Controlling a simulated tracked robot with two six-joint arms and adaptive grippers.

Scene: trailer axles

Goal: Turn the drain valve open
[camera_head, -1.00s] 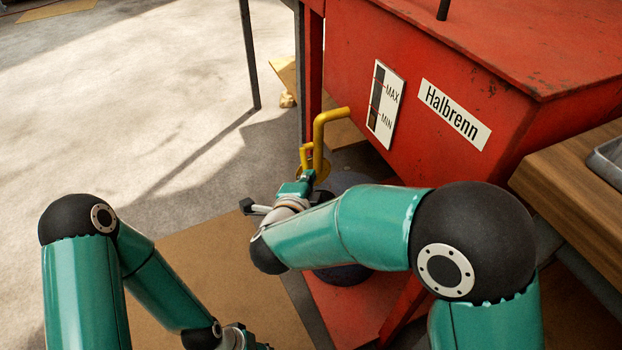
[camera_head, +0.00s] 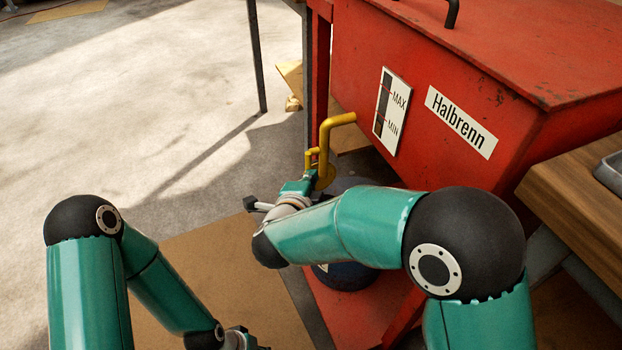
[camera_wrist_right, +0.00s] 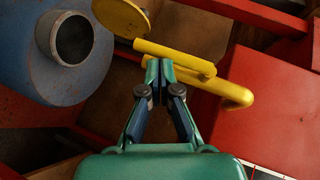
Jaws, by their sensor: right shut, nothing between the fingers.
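The drain valve (camera_head: 324,158) is a yellow bent pipe coming out of the red tank, with a small yellow handle at its left side. In the right wrist view the yellow handle bar (camera_wrist_right: 172,56) lies just past my fingertips, with the bent pipe (camera_wrist_right: 228,90) to its right and a round yellow disc (camera_wrist_right: 121,16) above left. My right gripper (camera_wrist_right: 160,68) is shut and empty, its tips right at the bar. I cannot tell if they touch it. In the head view it is at the valve's lower end (camera_head: 308,178). My left gripper (camera_head: 243,340) is partly cut off at the bottom edge.
The red tank (camera_head: 430,60) has a MAX/MIN gauge (camera_head: 391,105) and a "Halbrenn" label (camera_head: 461,121). A blue drum with a round dark opening (camera_wrist_right: 50,62) stands below the valve. A wooden table (camera_head: 575,180) is at right. The floor at left is clear.

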